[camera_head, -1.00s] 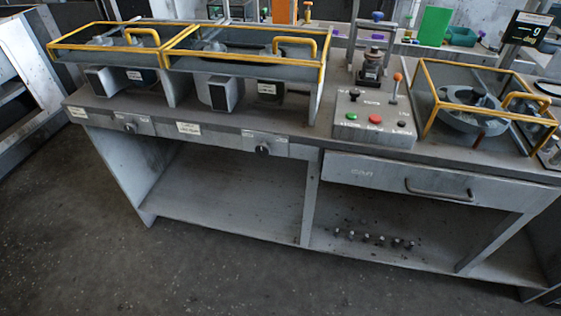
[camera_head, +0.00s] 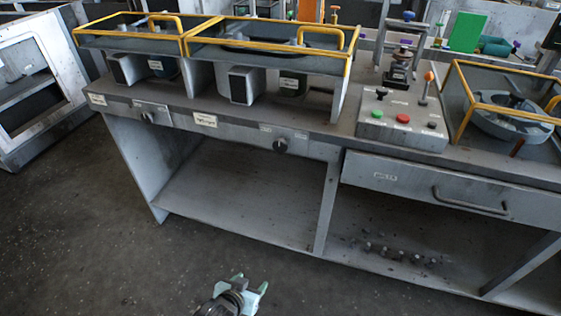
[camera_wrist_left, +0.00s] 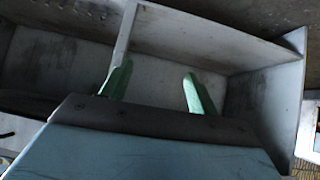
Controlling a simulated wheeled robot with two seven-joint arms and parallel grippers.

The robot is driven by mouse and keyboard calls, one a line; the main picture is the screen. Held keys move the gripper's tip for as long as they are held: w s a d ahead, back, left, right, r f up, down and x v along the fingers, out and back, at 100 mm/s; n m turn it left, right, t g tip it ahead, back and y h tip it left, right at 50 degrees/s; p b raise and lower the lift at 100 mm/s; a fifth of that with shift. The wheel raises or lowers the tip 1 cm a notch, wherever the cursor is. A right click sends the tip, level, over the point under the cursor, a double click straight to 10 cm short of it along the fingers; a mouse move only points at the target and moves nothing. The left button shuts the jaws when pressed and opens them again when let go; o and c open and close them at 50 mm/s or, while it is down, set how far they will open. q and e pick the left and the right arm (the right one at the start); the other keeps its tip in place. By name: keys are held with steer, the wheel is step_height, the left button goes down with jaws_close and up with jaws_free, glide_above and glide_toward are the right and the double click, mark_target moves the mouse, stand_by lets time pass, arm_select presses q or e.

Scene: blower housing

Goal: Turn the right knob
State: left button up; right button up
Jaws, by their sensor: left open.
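The right knob (camera_head: 281,145) is a small dark round knob on the front panel of the workbench, right of the middle label. A second, left knob (camera_head: 148,117) sits on the same panel further left. My left gripper (camera_head: 252,283) shows at the bottom of the head view, low in front of the bench and well below and apart from the right knob. Its green fingers are spread and empty, and they also show in the left wrist view (camera_wrist_left: 155,85). No knob shows clearly in the wrist view. My right gripper is out of view.
The workbench (camera_head: 240,197) has an open lower shelf with several small dark pieces on the right. A drawer with a handle (camera_head: 470,203) is right of the knobs. A control box (camera_head: 402,122) and yellow-framed covers (camera_head: 270,42) stand on top. The floor in front is clear.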

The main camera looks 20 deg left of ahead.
arm_select(q)
steer(key=w+d+r+n+t+b, duration=0.15)
steer(key=w+r+t, duration=0.25)
steer(key=w+r, duration=0.65)
steer(key=n+t+b, duration=0.2)
steer(key=t+b, duration=0.1)
steer(key=t, duration=0.1)
glide_toward(279, 147)
steer(key=w+b, duration=0.1)
steer(key=w, duration=0.1)
steer(key=w+b, duration=0.1)
steer(key=w, duration=0.1)
steer(key=w+b, duration=0.1)
steer(key=w, duration=0.2)
steer(key=shift+d+f, duration=0.2)
steer(key=shift+d, duration=0.15)
steer(key=shift+w+b, duration=0.35)
steer(key=shift+w, duration=0.3)
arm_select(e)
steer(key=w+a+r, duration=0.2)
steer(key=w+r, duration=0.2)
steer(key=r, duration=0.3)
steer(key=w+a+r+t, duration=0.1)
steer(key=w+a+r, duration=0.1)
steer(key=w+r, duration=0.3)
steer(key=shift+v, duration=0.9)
arm_select(q)
steer(key=shift+c, duration=0.2)
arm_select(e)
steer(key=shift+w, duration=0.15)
